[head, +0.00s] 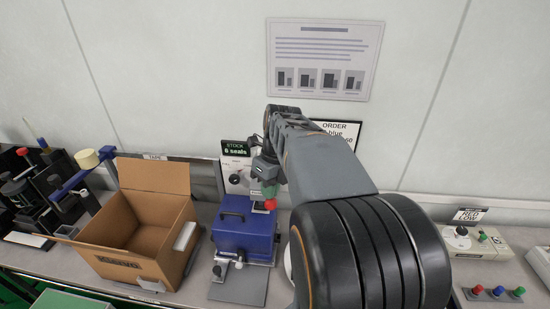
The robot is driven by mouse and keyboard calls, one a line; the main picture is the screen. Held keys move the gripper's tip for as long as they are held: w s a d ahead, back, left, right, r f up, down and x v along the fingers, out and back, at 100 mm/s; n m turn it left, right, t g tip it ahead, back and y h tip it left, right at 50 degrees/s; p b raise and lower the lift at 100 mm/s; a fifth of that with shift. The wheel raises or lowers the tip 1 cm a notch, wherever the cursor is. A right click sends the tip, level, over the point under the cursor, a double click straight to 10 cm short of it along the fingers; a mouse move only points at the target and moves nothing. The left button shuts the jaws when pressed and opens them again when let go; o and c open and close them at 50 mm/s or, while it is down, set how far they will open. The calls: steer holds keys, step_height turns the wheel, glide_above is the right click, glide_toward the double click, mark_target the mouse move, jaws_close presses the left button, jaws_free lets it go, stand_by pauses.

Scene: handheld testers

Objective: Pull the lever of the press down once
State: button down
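My arm reaches forward from the lower right. My gripper (268,178) is at its far end, above the back right of a blue machine (243,232) with a dark handle on its top. A red knob (270,204) shows just below my gripper, with a green part directly above it. I cannot tell whether my gripper touches the knob, or whether the knob belongs to the press lever. The fingers are too small and partly hidden to tell open from shut. A pale unit (235,181) stands behind the blue machine, under a stock sign (235,148).
An open cardboard box (125,262) stands left of the blue machine. A blue-framed device with a cream roll (87,159) and a black rack of tools (30,185) are further left. A control box (474,243) and coloured buttons (498,292) are at right. A wall rises behind.

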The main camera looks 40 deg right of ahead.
steer(key=w+d+r+p, duration=0.6)
steer(key=r+p, duration=0.1)
steer(key=p, duration=0.4)
steer(key=shift+w+d+r, duration=0.15)
steer(key=shift+w+d, duration=0.1)
steer(key=shift+w, duration=0.15)
stand_by(0.6)
stand_by(0.3)
steer(key=shift+w+d+r+p, duration=0.85)
steer(key=shift+w+d+r, duration=0.55)
steer(key=shift+r, duration=0.1)
